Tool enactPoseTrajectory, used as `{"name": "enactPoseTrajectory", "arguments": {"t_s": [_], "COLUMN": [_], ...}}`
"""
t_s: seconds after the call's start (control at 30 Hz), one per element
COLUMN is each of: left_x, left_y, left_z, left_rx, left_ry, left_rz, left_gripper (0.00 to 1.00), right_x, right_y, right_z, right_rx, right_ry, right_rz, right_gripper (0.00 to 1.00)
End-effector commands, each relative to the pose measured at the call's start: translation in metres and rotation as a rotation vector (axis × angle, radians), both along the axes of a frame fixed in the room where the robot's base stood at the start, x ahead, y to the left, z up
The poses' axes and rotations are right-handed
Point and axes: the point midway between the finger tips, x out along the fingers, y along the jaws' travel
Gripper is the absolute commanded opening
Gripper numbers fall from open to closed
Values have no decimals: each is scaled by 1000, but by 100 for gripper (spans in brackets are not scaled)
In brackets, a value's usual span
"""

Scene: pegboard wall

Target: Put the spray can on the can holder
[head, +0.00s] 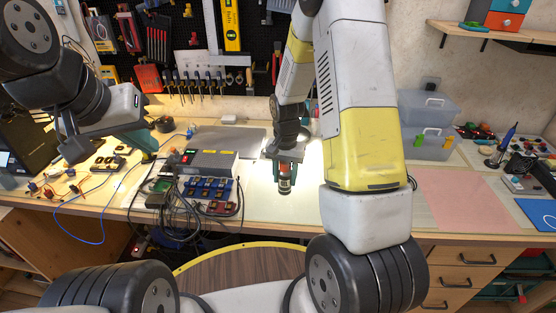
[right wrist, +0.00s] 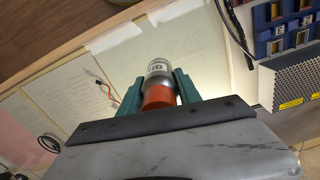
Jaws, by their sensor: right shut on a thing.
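I cannot pick out the can holder for certain; my right arm covers part of the wall.
A pegboard (head: 180,50) with hanging tools is on the back wall. A power supply (head: 208,163) with cables stands left of the can. The bench around the can is fairly clear.

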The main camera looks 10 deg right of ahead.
Motion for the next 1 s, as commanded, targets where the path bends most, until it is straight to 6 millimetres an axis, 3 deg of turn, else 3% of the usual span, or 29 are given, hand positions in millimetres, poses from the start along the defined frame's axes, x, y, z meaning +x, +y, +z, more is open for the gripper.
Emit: {"name": "enactPoseTrajectory", "arguments": {"t_s": [0.1,0.3,0.47,0.7,1.0], "left_x": [0,0,0,0,0], "left_y": [0,0,0,0,0], "left_z": [0,0,0,0,0], "left_rx": [0,0,0,0,0], "left_ry": [0,0,0,0,0], "left_rz": [0,0,0,0,0], "left_gripper": [0,0,0,0,0], "right_x": [30,57,60,60,60], "right_y": [-9,-17,-18,-18,-18], "right_z": [-4,-5,-12,-41,-43], "right_rx": [0,0,1,0,0], "right_ry": [-1,-1,2,1,0], "right_rz": [-2,0,2,2,2], "right_gripper": [0,0,0,0,0]}}
